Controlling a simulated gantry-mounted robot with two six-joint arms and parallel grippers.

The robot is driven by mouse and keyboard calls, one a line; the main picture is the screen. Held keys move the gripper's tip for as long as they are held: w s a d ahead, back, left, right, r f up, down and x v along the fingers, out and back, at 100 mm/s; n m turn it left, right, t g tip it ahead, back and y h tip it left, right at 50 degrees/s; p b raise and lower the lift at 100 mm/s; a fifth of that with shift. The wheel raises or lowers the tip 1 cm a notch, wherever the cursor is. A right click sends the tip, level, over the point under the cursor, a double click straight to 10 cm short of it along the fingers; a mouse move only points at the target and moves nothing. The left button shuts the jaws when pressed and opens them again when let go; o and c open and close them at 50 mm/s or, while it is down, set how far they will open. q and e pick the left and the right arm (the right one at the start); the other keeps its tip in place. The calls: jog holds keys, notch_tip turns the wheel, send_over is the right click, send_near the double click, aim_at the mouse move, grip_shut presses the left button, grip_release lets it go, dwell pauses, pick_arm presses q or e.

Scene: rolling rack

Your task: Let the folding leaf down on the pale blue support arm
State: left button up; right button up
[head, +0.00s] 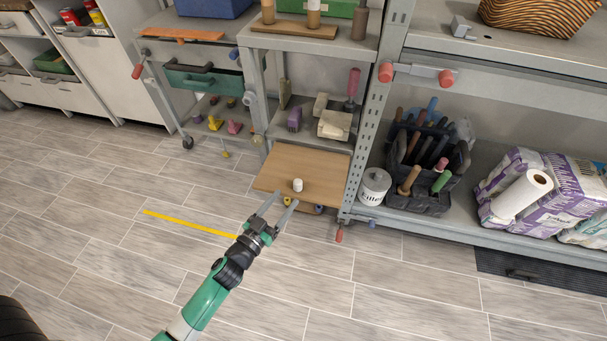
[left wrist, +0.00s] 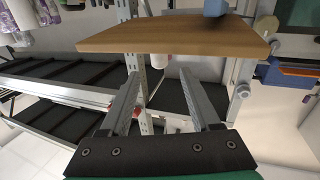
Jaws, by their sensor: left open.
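The folding leaf (head: 308,166) is a tan wooden board at the lower front of the narrow rack in the head view. It crosses the top of the left wrist view (left wrist: 180,38). A white knob-like cylinder (head: 298,185) shows at the leaf; a white cylinder also shows by its edge in the wrist view (left wrist: 160,61). My left gripper (head: 281,203) is open and empty, its fingertips close to the leaf's near edge; contact cannot be told. Its fingers also show in the wrist view (left wrist: 161,77). I cannot clearly identify the pale blue support arm. My right gripper is not in view.
A rack upright (head: 369,135) stands right of the leaf. Beyond it are a white canister (head: 374,187) and a dark tool caddy (head: 431,200) on the low shelf. A yellow strip (head: 190,223) lies on the floor at left. The floor in front is mostly clear.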

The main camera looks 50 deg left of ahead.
aim_at(300, 180)
pick_arm(q)
jog(key=b+x, duration=0.1)
jog(key=x, duration=1)
jog(key=shift+b, duration=0.4)
jog(key=shift+d, duration=0.1)
grip_shut()
dwell(0.5)
